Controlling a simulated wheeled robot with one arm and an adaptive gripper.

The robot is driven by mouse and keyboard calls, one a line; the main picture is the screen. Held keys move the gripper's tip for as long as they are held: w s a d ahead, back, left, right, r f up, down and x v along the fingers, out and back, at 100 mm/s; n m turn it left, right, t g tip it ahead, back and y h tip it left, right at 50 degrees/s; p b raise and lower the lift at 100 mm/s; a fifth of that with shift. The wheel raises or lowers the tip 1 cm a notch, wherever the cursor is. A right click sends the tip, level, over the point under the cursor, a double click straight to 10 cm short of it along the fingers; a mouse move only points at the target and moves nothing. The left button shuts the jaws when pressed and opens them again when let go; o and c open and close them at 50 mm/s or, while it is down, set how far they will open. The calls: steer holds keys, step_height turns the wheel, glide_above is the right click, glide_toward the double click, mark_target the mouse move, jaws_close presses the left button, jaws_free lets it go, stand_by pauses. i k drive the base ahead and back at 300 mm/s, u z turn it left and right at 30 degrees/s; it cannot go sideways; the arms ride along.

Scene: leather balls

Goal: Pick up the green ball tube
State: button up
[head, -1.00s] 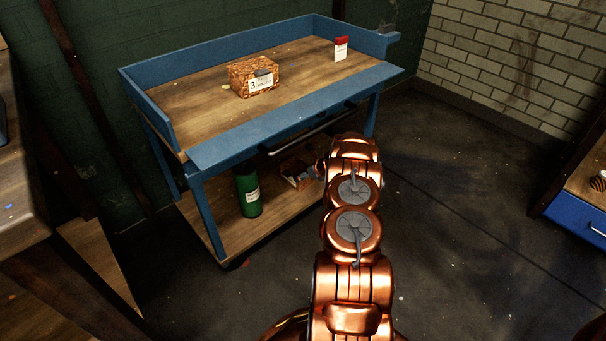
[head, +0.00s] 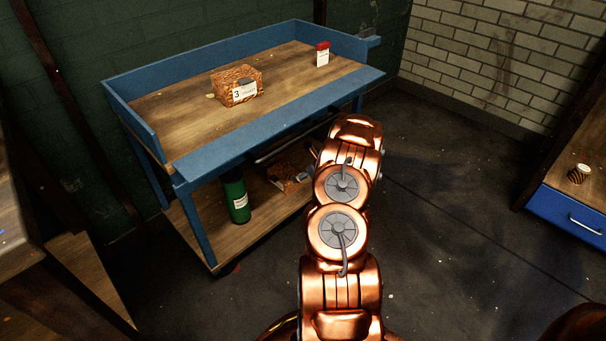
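The green ball tube (head: 236,197) stands upright on the wooden lower shelf (head: 222,240) of the blue-framed workbench. It is a dark green cylinder with a white label and a dark top. My copper arm reaches forward from the bottom middle, to the right of the tube and apart from it.
A basket (head: 290,177) sits right of the tube on the lower shelf. A blue front leg (head: 198,222) stands left of the tube. Open floor lies to the right.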

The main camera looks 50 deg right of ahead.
mark_target(236, 195)
steer(key=k, duration=1)
